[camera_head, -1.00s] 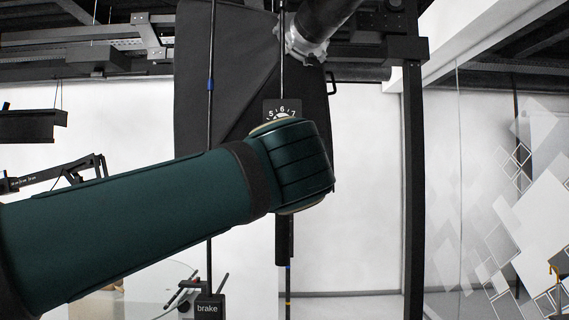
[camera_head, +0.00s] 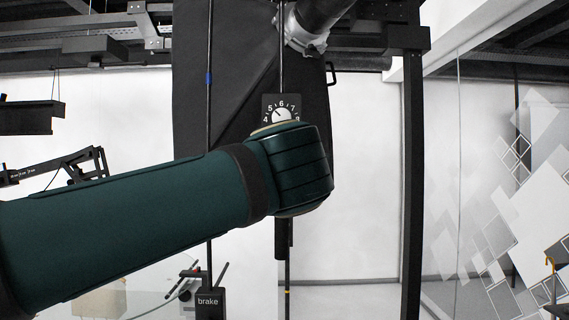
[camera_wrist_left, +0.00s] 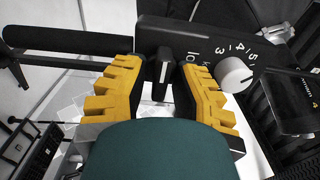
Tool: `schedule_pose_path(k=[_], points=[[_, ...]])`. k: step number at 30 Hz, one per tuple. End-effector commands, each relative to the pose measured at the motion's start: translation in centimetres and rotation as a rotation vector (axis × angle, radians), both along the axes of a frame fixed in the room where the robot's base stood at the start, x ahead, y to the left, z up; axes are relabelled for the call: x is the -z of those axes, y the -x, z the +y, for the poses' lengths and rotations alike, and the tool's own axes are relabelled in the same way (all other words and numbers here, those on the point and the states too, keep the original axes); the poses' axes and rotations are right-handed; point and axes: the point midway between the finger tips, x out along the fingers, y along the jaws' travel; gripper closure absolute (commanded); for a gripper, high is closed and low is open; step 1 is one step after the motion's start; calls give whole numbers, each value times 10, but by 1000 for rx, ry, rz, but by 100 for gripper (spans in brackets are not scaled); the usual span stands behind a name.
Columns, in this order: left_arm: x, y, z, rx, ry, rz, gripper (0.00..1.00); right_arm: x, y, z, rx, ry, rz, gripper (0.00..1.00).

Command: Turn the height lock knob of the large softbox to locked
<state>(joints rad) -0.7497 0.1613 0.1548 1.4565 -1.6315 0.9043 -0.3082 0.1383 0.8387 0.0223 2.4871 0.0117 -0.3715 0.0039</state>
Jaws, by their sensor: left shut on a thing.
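In the left wrist view, a black knob with a white line (camera_wrist_left: 162,72) sits at the edge of a black plate (camera_wrist_left: 200,38). Lettering on the plate beside the knob is partly covered and cannot be fully read. My left gripper (camera_wrist_left: 160,82) has its yellow fingers on both sides of this knob, shut on it. The white line runs nearly upright in the picture. In the head view, my teal left arm hides the gripper and knob. The large dark softbox (camera_head: 235,60) hangs behind the arm. My right gripper is not in view.
A white numbered dial (camera_head: 282,115) shows just above my wrist; it sits right of my fingers in the wrist view (camera_wrist_left: 235,74). A thin rod with a box marked "brake" (camera_head: 209,302) hangs below my arm. A black post (camera_head: 413,180) stands at right.

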Motion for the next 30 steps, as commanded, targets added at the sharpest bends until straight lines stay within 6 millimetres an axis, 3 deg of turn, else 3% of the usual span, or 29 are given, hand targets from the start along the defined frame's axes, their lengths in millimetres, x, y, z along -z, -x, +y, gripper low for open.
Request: schedule_pose_path(k=[5,6,7,20,30], points=[[1,-1,0,-2,-2,2,100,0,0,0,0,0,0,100],[1,-1,0,-2,-1,2,66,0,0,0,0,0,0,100],[1,-1,0,-2,-1,2,58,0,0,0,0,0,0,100],[0,7,0,1,1,0,58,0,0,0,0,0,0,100],[0,70,0,2,0,0,58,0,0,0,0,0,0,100]])
